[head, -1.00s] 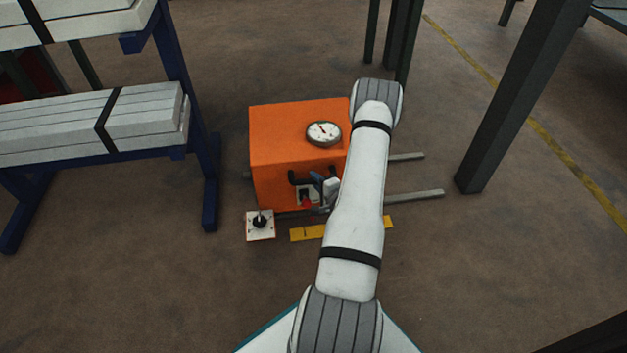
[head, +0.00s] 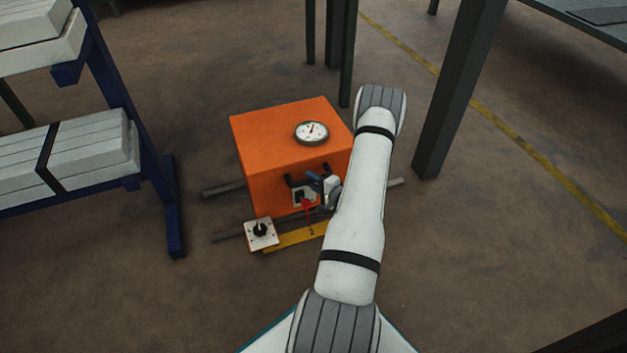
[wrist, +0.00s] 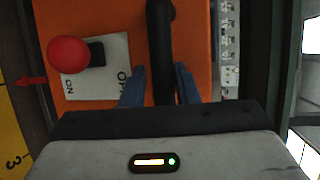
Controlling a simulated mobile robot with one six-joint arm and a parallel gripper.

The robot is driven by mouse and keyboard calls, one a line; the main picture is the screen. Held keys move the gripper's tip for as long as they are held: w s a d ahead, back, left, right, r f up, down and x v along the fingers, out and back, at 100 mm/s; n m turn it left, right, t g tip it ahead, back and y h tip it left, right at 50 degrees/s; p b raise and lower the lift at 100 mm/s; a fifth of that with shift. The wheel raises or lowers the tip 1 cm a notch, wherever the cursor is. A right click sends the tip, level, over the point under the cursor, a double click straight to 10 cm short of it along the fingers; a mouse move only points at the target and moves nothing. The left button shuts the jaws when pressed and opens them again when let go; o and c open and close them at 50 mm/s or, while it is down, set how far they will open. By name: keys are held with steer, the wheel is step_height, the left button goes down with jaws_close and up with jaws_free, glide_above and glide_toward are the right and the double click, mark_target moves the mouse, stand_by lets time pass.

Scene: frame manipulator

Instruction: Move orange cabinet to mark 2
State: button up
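The orange cabinet (head: 255,140) sits on two grey rails (head: 225,190) and has a round dial gauge (head: 312,132) on top. My gripper (wrist: 160,88) has its blue fingers on either side of the cabinet's black handle (wrist: 160,30), close against it. In the head view my arm partly hides the gripper. A red pointer (wrist: 30,80) on the cabinet points toward a yellow marked strip (wrist: 12,130). A 3 shows on the strip in the wrist view; no 2 is readable. The strip also shows in the head view (head: 290,239), partly behind my arm.
A red-knobbed lever (wrist: 70,52) on an ON/OFF plate is beside the handle. A white box with a black knob (head: 260,234) stands at the strip's left end. A blue rack with boards (head: 170,205) is left; dark posts (head: 450,100) are right. The front floor is clear.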

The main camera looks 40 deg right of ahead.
steer(key=shift+o, duration=1.2)
steer(key=shift+w+r, duration=0.1)
steer(key=p+v, duration=0.2)
steer(key=v, duration=0.5)
steer(key=shift+s+p, duration=0.35)
steer(key=shift+p, duration=0.05)
steer(key=shift+r, duration=0.1)
